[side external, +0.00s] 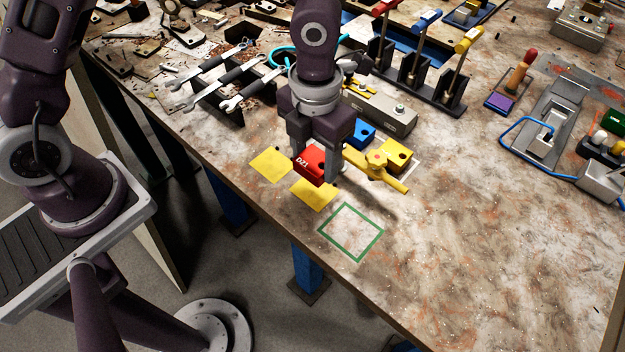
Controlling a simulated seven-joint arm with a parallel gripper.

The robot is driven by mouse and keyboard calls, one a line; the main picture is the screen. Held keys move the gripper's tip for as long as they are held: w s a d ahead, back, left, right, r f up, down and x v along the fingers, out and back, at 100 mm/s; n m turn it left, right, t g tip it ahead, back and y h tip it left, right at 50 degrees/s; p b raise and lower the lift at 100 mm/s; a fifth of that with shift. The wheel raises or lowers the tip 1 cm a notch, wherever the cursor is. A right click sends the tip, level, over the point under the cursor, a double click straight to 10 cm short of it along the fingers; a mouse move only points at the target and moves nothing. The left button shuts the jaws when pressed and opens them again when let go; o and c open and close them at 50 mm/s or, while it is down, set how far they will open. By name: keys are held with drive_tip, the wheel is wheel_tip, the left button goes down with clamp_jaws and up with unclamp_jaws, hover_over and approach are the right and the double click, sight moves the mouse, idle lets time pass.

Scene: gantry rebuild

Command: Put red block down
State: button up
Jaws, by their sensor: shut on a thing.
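The red block (309,163), with pale marks on its near face, is between the fingers of my gripper (316,172). My gripper points down and is shut on it. The block appears a little above the table, over or near two yellow squares; I cannot tell the exact gap. One yellow square (270,165) lies to its left and another yellow square (314,194) lies just below it in the picture. A green square outline (351,232) on the table to the lower right is empty.
A blue block (362,133), a yellow block (396,154) and a yellow valve-like handle (377,164) are close right of my gripper. Wrenches on a rack (229,84) stand behind left. Upright colored-handled levers (418,60) stand behind right. The table's front right is clear.

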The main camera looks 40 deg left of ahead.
sight(314, 190)
wheel_tip(314, 190, down, 6)
drive_tip(key=shift+f, duration=0.1)
drive_tip(key=shift+f, duration=0.1)
drive_tip(key=o, duration=1.5)
drive_tip(key=shift+o, duration=0.2)
wheel_tip(314, 190, up, 12)
drive_tip(key=shift+a+r, duration=0.1)
drive_tip(key=shift+r, duration=0.1)
